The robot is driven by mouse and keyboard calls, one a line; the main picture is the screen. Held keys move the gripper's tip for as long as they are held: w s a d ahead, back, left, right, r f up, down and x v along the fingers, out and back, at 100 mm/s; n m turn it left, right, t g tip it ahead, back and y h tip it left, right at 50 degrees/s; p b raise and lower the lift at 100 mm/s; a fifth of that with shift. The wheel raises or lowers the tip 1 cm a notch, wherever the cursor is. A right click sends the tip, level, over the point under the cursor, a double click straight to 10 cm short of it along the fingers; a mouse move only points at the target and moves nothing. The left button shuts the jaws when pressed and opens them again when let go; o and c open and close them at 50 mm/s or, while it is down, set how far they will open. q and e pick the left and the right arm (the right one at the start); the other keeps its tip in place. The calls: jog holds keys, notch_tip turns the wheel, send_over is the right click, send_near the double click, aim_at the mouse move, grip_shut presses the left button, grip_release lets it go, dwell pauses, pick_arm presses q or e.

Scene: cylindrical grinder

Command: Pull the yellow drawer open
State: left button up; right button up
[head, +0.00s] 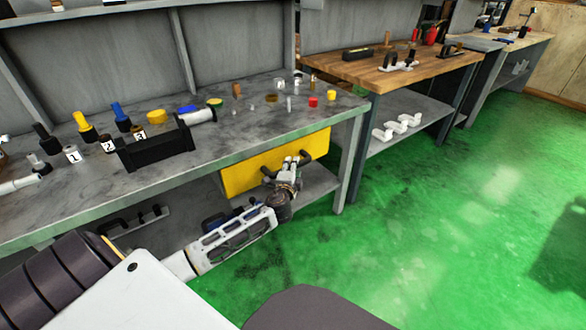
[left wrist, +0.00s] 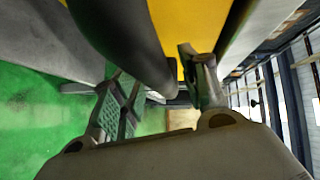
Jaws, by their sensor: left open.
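The yellow drawer (head: 238,176) hangs under the grey workbench's top, and its front looks about level with the bench edge. Its dark handle (head: 268,180) shows in part beside my left gripper (head: 296,161), which is at the right part of the drawer front. In the left wrist view, the yellow front (left wrist: 178,22) fills the top middle. The dark handle bar (left wrist: 130,40) runs down between the two fingers of my left gripper (left wrist: 158,68). The fingers are apart; I cannot tell whether they touch the bar. My right gripper is not in view.
The grey workbench (head: 235,150) carries a black block (head: 153,148), numbered holders, tools and small coloured parts. A lower shelf (head: 312,185) lies below the drawer. A wood-topped bench (head: 360,72) stands further right. The green floor (head: 430,220) in front is clear.

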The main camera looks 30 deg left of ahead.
pick_arm(q)
jog(key=shift+w+a, duration=0.25)
jog(key=shift+w, duration=0.25)
jog(key=shift+f, duration=0.1)
grip_shut()
